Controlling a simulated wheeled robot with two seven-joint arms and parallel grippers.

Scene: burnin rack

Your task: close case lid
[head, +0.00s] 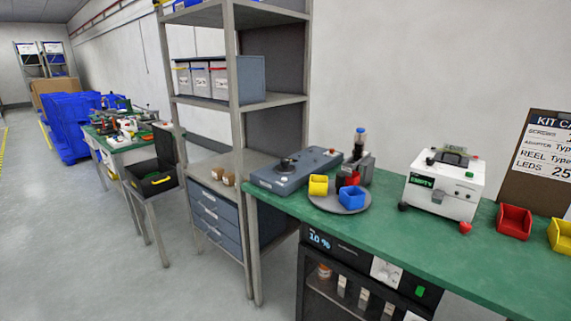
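A black case (152,190) rests on a small grey stand at the left, beside the tall shelf rack. Its lid (164,144) stands raised at the rear, so the case is open. Neither of my grippers is in view.
A tall grey rack (238,150) with drawers (215,222) stands just right of the case. A green bench (400,235) at right carries a white machine (443,185) and coloured bins. Another cluttered bench (120,145) lies behind the case. Grey floor (75,240) is clear at left.

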